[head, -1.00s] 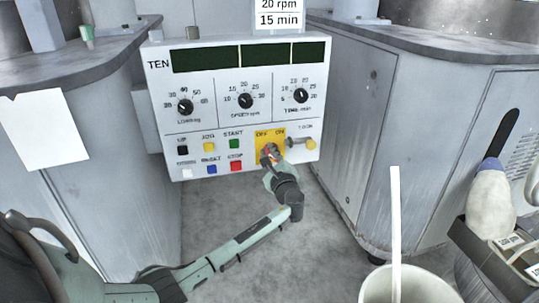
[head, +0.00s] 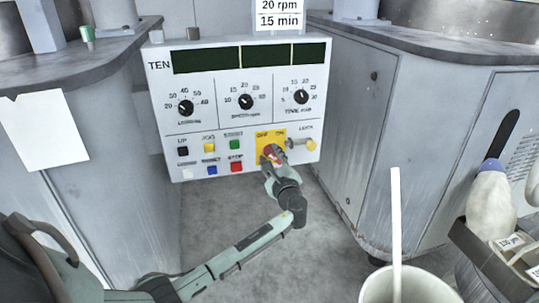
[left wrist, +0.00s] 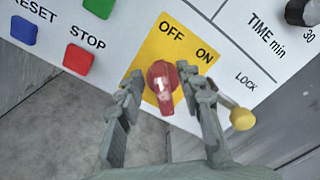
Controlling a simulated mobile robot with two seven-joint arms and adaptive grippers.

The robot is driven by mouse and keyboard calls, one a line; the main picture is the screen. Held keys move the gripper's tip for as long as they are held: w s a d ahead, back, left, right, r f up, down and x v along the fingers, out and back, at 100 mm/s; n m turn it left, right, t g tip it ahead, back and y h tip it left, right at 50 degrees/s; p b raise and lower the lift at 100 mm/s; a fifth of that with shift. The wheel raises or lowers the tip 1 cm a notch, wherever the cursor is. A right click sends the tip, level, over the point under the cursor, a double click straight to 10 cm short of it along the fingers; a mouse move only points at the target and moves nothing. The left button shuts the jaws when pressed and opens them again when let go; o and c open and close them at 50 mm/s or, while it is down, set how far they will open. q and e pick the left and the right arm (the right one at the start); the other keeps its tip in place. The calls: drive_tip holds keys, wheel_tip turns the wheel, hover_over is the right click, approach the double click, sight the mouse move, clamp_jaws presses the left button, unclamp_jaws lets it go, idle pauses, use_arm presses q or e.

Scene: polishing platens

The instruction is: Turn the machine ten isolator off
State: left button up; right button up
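The machine ten isolator is a red rotary knob (left wrist: 163,85) on a yellow plate (left wrist: 152,52) marked OFF and ON. It sits at the lower right of the panel labelled TEN (head: 220,120). In the head view the knob (head: 272,153) is partly covered by my left gripper (head: 270,163). In the left wrist view my left gripper (left wrist: 163,88) is open, one finger on each side of the knob. Small gaps seem to show, but I cannot tell whether either finger touches it. I cannot tell which mark the knob points to. My right gripper is not in view.
A yellow-tipped lock (left wrist: 242,118) sticks out just right of the plate. The red STOP button (head: 236,168) and other push buttons lie to its left. Grey cabinets (head: 355,130) flank the panel. A white bucket (head: 405,285) stands at the lower right.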

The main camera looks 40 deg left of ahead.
use_arm(q)
drive_tip(key=v, duration=1)
drive_tip(key=shift+s, duration=0.2)
drive_tip(key=shift+d, duration=0.1)
